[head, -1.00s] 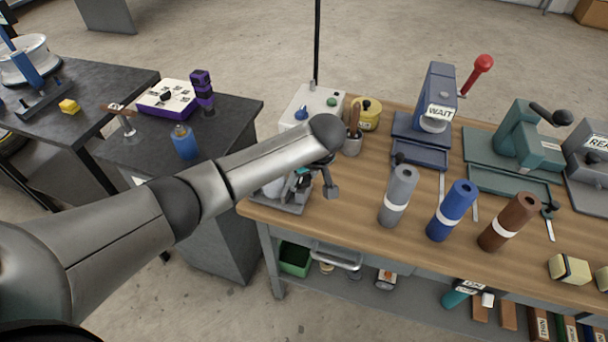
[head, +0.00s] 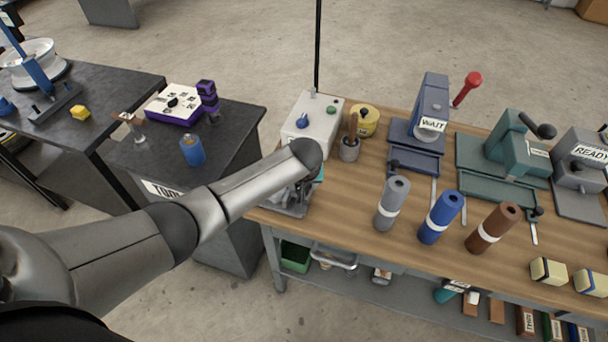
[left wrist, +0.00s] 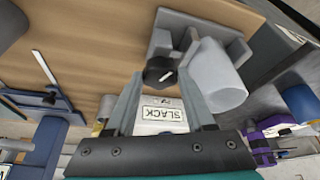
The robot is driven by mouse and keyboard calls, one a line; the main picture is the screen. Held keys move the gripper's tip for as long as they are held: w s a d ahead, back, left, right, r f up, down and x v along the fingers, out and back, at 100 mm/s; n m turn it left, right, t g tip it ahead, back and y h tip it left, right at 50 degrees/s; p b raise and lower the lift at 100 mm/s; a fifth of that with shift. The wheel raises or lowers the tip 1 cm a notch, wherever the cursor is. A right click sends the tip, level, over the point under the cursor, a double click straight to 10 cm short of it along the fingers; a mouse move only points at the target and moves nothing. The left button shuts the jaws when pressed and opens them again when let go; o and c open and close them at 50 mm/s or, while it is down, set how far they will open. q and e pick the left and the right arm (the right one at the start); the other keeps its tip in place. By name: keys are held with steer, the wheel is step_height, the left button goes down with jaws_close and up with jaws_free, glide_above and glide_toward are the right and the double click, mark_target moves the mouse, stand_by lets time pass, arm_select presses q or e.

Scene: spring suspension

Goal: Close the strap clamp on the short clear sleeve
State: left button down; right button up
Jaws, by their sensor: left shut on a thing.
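In the left wrist view the short clear sleeve (left wrist: 216,80) is a pale, whitish cylinder lying in a grey fixture (left wrist: 200,22). A black round knob (left wrist: 159,70) with a white line sits beside the sleeve. A white plate (left wrist: 165,114) reading SLACK shows between my fingers. My left gripper (left wrist: 163,78) is shut on the black knob, the fingers at its two sides. The strap itself is hard to make out. In the head view my wrist hides most of the fixture (head: 290,208) at the bench's left corner. My right gripper is not in view.
Behind the fixture stand a white box (head: 312,122) with knobs, a tool cup (head: 349,151) and a yellow tin (head: 366,124). Grey (head: 391,205), blue (head: 440,218) and brown (head: 492,228) rolls stand to the right. Bench presses (head: 424,115) line the back.

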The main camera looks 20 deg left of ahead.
arm_select(q)
steer(key=m+h+p, duration=0.1)
steer(key=m, duration=0.1)
steer(key=shift+s+a+m, duration=0.1)
steer(key=shift+a+m, duration=0.05)
steer(key=shift+m, duration=0.25)
steer(key=shift+a+m+h+p, duration=0.1)
steer(key=shift+m+h+p, duration=0.5)
steer(key=shift+m, duration=1)
steer(key=shift+f, duration=0.1)
steer(key=shift+c, duration=1.3)
jaws_free()
